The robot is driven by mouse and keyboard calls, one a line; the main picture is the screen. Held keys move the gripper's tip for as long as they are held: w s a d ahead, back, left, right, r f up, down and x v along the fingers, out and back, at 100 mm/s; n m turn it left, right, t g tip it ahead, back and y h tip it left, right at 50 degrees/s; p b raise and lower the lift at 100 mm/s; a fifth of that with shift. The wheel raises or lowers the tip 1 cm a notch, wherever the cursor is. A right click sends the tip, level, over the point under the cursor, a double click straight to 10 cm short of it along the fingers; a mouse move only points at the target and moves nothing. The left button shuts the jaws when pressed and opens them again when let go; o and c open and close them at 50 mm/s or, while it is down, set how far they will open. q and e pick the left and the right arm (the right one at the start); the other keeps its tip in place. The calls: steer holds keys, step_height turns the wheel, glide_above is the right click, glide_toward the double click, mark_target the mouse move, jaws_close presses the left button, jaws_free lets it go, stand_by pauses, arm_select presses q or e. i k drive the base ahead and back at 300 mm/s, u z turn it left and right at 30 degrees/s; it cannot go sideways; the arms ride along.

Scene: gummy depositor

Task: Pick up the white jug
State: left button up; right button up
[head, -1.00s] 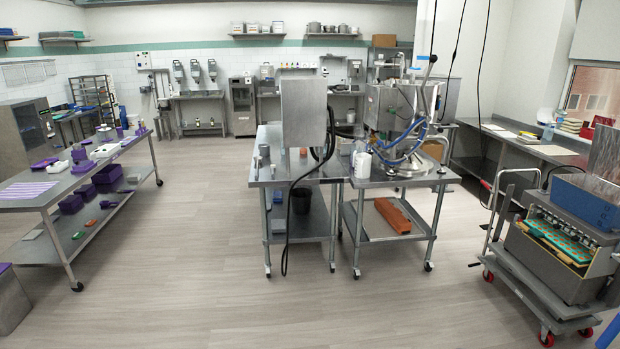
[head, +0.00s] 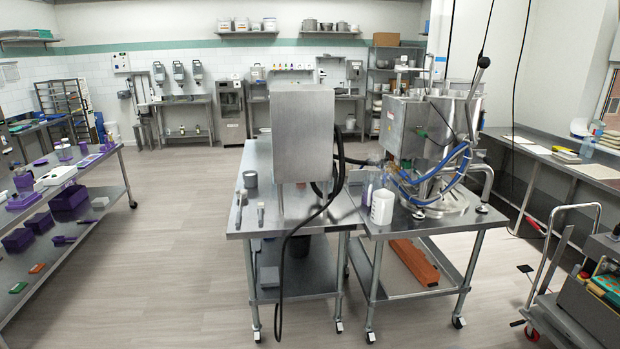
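A white jug (head: 382,207) stands upright on the steel table (head: 405,222) ahead, near its front left corner. The steel depositor machine (head: 435,135) with blue hoses stands behind and to the right of the jug. A small clear or pale bottle (head: 367,190) stands just left of the jug. Neither of my grippers shows in the head view.
A steel control box (head: 303,140) stands on the adjoining table (head: 262,212), with a black cable hanging down in front. A purple-stocked table (head: 85,178) is at left. A trolley (head: 560,300) is at front right. The floor in front is clear.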

mark_target(382, 209)
steer(key=i, duration=1)
steer(key=z, duration=1.7)
steer(key=i, duration=2.65)
steer(key=u, duration=1.35)
